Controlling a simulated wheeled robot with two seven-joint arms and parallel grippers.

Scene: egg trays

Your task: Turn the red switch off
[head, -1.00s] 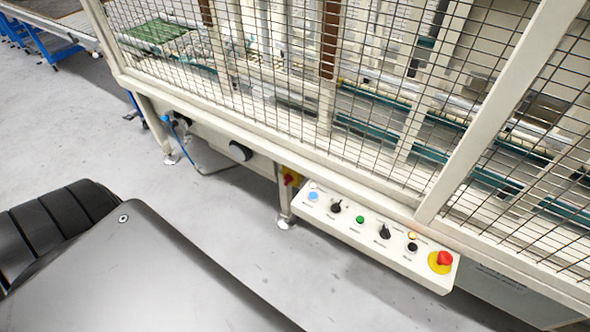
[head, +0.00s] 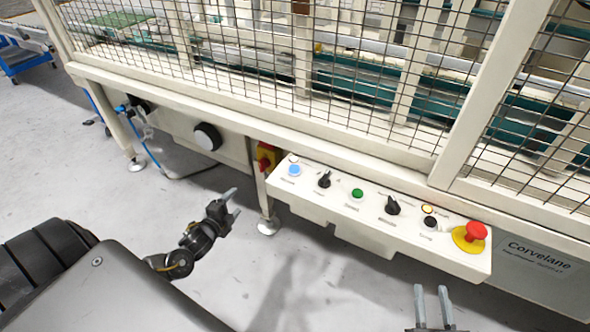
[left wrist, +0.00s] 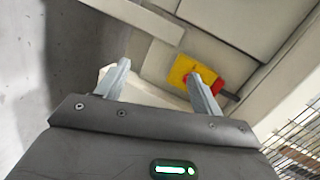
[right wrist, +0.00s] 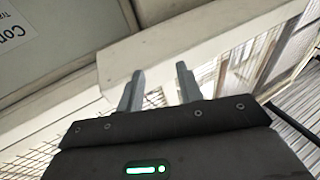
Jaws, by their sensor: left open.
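The red switch (head: 263,160) sits on a yellow plate on the machine's frame, just left of the control panel. In the left wrist view the red switch (left wrist: 217,87) and its yellow plate (left wrist: 183,68) show beyond the fingers, partly hidden by the right finger. My left gripper (head: 232,204) is open and empty, below and left of the switch and apart from it. My right gripper (head: 433,300) is in front of the panel's right end, low in the head view. In the right wrist view its fingers (right wrist: 158,84) are apart with nothing between them.
The white control panel (head: 400,225) carries several buttons and knobs and a red emergency stop (head: 476,232) on a yellow base. A wire mesh guard (head: 370,70) rises behind it. A frame leg (head: 262,190) stands below the switch. The grey floor (head: 200,185) is open at left.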

